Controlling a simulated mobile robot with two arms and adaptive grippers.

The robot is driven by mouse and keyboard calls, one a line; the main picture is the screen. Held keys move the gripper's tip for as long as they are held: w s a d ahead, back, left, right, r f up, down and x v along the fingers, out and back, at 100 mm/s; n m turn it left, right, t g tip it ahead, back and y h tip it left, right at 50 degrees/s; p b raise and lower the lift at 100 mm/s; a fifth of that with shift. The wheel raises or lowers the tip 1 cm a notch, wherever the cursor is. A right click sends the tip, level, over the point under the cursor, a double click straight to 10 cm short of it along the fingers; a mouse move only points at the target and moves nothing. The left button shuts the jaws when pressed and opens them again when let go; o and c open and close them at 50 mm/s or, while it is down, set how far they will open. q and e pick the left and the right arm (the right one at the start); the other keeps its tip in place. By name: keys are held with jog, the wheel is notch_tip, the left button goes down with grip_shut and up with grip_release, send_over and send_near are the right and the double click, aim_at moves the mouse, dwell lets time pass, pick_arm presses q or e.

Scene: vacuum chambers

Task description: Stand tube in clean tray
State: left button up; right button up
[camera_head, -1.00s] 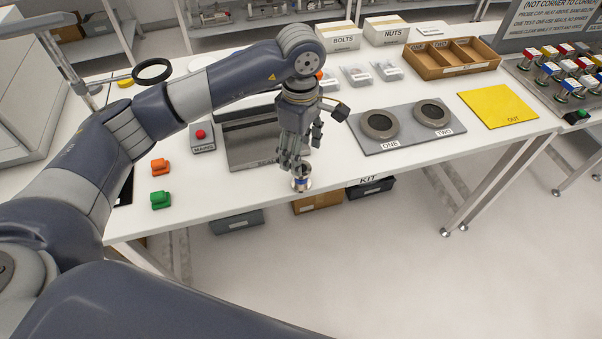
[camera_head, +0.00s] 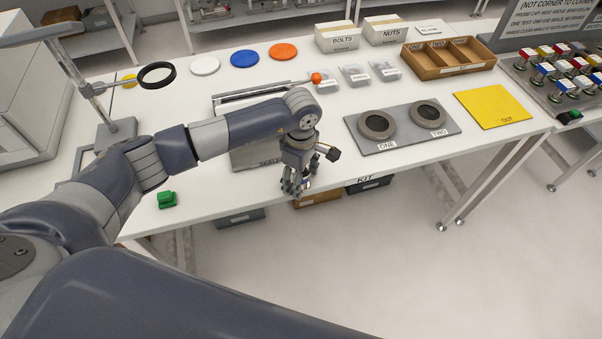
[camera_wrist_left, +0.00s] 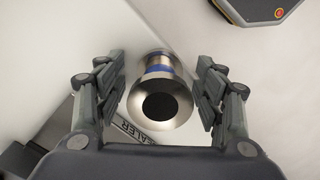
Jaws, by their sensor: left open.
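The tube (camera_wrist_left: 160,100) is a short shiny metal piece with flared ends, a blue band and a dark opening facing the left wrist camera. My left gripper (camera_head: 294,186) points down at the front edge of the bench, around the tube. In the left wrist view the open fingers (camera_wrist_left: 158,86) stand on either side of it with a gap at each side. In the head view the fingers mostly hide the tube. I cannot read a clean tray label; a grey metal piece (camera_head: 252,157) lies partly hidden behind my left arm. My right gripper is not in view.
A lever with an orange knob (camera_head: 316,78) lies behind my arm. The plate with rings ONE and TWO (camera_head: 403,125), the yellow OUT mat (camera_head: 492,104) and a wooden compartment box (camera_head: 448,58) are to the right. A green block (camera_head: 166,199) is left; a ring stand (camera_head: 117,130) is farther left.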

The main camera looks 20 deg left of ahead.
pick_arm(q)
jog(key=c, duration=1.4)
jog(key=shift+r, duration=0.1)
jog(key=shift+c, duration=0.5)
